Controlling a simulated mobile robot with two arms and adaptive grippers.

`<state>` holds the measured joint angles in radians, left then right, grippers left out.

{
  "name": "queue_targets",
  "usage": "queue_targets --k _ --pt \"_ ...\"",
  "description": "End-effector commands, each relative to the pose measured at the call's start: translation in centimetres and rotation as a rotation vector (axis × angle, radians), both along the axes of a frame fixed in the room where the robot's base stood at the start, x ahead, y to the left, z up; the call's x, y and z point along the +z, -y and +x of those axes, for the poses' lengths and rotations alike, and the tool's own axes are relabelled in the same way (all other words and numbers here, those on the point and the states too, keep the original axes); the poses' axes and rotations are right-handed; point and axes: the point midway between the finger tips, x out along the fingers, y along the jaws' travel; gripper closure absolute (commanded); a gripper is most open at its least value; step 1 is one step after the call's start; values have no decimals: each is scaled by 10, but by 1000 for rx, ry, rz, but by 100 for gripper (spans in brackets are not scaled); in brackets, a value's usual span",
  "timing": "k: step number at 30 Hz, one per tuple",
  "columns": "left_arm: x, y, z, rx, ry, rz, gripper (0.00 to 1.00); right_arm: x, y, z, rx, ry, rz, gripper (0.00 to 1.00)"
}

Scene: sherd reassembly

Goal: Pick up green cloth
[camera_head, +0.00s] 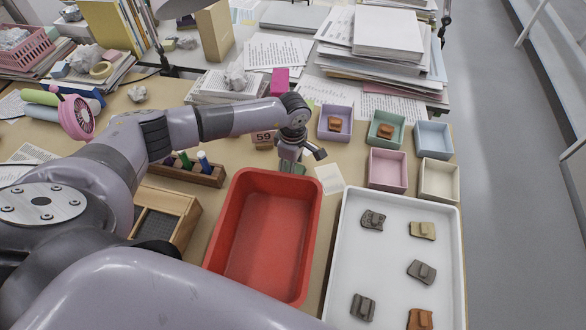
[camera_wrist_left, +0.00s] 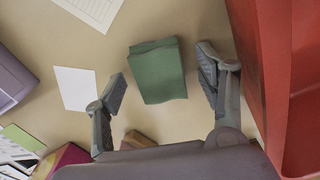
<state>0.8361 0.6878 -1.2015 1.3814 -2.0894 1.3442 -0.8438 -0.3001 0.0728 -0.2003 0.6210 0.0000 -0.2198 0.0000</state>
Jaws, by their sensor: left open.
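The green cloth (camera_wrist_left: 158,72) lies folded on the desk in the left wrist view, between the two fingers of my left gripper (camera_wrist_left: 162,85). My left gripper is open, with a gap between each finger and the cloth. In the head view the left gripper (camera_head: 300,158) hangs down just behind the red tray, and only a bit of the green cloth (camera_head: 292,167) shows beneath it. My right gripper is not in view.
The red tray (camera_head: 312,215) stands close beside the cloth. A white tray (camera_head: 338,240) with several sherds is to the right, and small pastel boxes (camera_head: 387,170) stand behind it.

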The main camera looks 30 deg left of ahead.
Motion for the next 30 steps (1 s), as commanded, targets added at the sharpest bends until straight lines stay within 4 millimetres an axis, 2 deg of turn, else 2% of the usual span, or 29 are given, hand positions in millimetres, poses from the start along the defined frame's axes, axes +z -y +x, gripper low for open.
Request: queue_targets --k 6,27,30 --pt "-1 0 0 -1 1 0 35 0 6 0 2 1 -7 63" --pt "0 0 0 0 1 0 82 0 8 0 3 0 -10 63" --pt "0 0 1 0 1 0 82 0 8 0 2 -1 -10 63"
